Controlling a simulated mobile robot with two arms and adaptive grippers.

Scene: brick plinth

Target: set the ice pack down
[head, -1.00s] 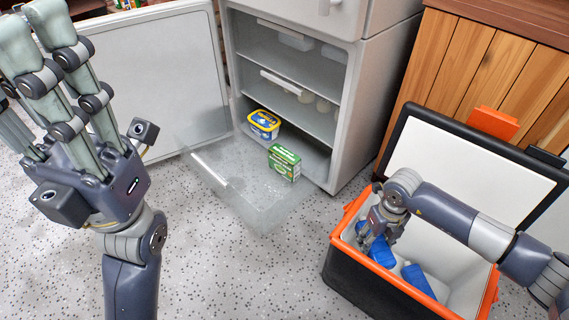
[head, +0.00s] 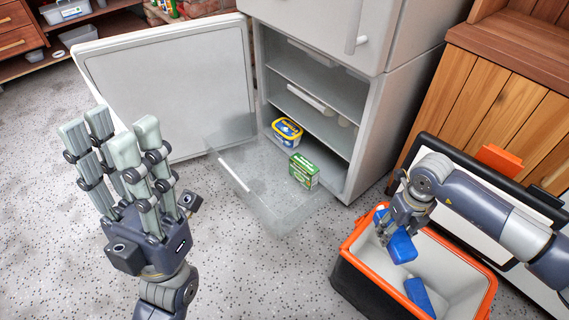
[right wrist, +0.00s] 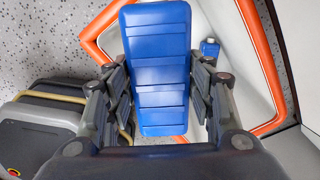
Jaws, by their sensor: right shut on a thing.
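My right gripper (head: 396,222) is shut on a blue ice pack (head: 402,246) and holds it at the top of the cool box, near its far left corner. The right wrist view shows the ribbed blue pack (right wrist: 157,70) between the fingers, above the orange rim. A second blue ice pack (head: 419,296) lies inside the cool box (head: 372,296), which is black with an orange rim and pale lining. My left gripper (head: 112,150) is raised at the left, open and empty, with its fingers pointing up.
The fridge (head: 372,130) stands open, with its door (head: 170,85) swung left and a clear drawer (head: 262,205) pulled out. A yellow-blue tub (head: 287,132) and a green box (head: 303,171) sit in the drawer. Speckled floor is free in front.

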